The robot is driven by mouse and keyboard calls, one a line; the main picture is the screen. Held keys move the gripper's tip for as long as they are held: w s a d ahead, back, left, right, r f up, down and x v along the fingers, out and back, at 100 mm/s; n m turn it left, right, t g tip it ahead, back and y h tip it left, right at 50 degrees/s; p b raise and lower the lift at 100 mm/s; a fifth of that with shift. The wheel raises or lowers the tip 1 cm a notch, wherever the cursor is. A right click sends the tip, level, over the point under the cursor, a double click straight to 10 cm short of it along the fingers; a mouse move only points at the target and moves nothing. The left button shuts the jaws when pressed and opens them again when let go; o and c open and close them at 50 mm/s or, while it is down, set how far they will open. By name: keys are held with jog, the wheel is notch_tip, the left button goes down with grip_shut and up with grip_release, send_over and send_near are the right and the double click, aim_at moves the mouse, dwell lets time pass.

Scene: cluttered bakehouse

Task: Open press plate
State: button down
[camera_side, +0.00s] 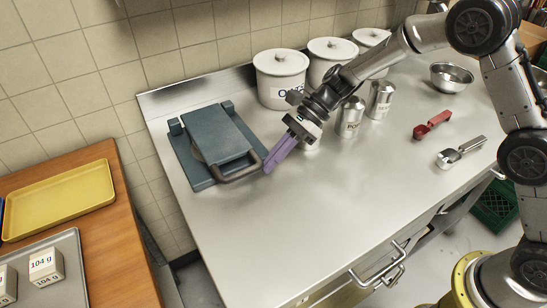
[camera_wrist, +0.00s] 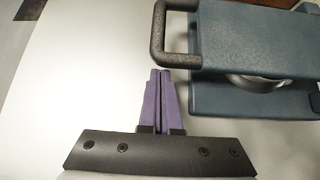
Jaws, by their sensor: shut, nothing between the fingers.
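The press (camera_side: 215,142) is a blue-grey device on the left of the steel worktop. Its upper plate (camera_side: 214,132) lies down over its base (camera_side: 198,178), with a rounded part showing between them at the side. A dark loop handle (camera_side: 237,170) sticks out from the front of the plate. In the wrist view the handle (camera_wrist: 158,35) is at the top and the upper plate (camera_wrist: 250,40) at the upper right. My gripper (camera_side: 268,169), with purple fingers, is shut and empty just right of the handle. In the wrist view the fingertips (camera_wrist: 160,72) are close below the handle; contact cannot be told.
White lidded canisters (camera_side: 281,78) and metal shakers (camera_side: 350,117) stand behind and beside my arm. The worktop's front (camera_side: 300,230) is clear.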

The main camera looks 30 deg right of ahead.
jog(key=shift+w+r, duration=0.1)
jog(key=shift+r, duration=1.35)
jog(key=w+r, duration=0.6)
jog(key=r, duration=0.3)
jog(key=w+r, duration=0.5)
jog(key=r, duration=0.4)
jog(key=shift+w+r, duration=0.2)
jog(key=shift+w, duration=0.2)
jog(key=shift+w+d+r, duration=0.1)
jog(key=shift+r, duration=0.05)
